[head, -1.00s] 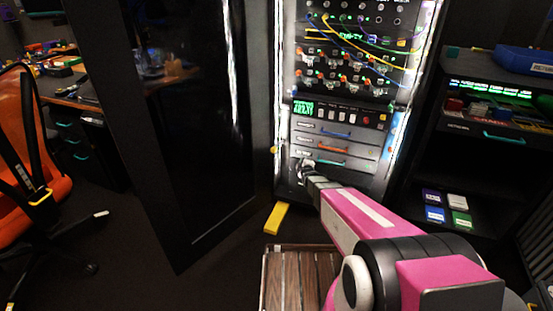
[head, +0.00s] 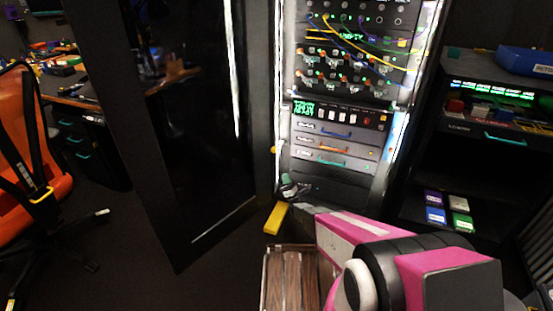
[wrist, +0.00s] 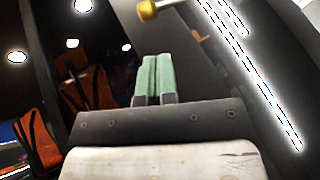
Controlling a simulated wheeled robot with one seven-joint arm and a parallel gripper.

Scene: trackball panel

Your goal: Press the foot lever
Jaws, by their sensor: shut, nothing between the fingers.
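The foot lever looks to be the yellow bar (head: 276,218) low at the foot of the rack, near the floor. My gripper (head: 287,181) is just above it and slightly to its right, in front of the rack's lower part. A gap shows between them in the head view. In the wrist view, the pale green fingers (wrist: 153,77) are together with nothing between them.
The rack's drawers (head: 330,145) are above my gripper. A dark open door (head: 190,130) stands to the left. A slatted wooden platform (head: 283,280) lies in front. A shelf unit (head: 475,145) is at right and an orange chair (head: 25,150) at left. A yellow knob (wrist: 148,10) shows in the wrist view.

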